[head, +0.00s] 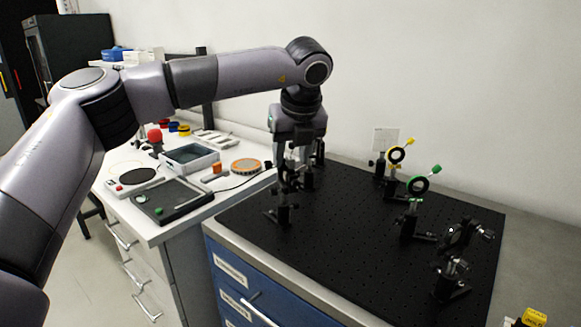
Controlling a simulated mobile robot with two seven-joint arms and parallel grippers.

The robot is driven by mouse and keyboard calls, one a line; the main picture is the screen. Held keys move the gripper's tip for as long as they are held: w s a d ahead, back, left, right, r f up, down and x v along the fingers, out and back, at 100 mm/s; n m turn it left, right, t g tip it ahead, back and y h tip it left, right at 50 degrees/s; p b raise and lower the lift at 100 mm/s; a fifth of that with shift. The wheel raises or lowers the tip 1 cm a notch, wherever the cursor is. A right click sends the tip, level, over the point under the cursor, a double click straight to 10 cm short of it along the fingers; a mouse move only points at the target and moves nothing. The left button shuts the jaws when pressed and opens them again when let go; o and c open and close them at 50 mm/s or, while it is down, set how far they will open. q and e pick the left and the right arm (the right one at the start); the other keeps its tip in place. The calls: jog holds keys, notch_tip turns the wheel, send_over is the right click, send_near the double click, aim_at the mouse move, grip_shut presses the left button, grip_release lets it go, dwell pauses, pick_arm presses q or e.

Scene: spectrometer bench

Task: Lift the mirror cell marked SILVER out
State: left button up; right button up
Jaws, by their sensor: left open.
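My left gripper (291,166) points down at the left end of the black optical breadboard (345,235). It is open, at the top of a dark post-mounted holder (284,213); whether the fingers touch it or surround part of it I cannot tell. No SILVER marking is readable, so I cannot tell which holds that mirror cell. My right gripper is out of view.
A white card (386,139) stands at the back of the breadboard. The white side bench (150,228) at left carries a grey tray (191,158), a dark flat device (172,201) and an orange-rimmed disc (246,166). A yellow object (534,317) shows at the lower right. The breadboard's front middle is clear.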

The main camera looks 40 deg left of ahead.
pick_arm(q)
grip_shut()
jog(key=shift+r, duration=0.1)
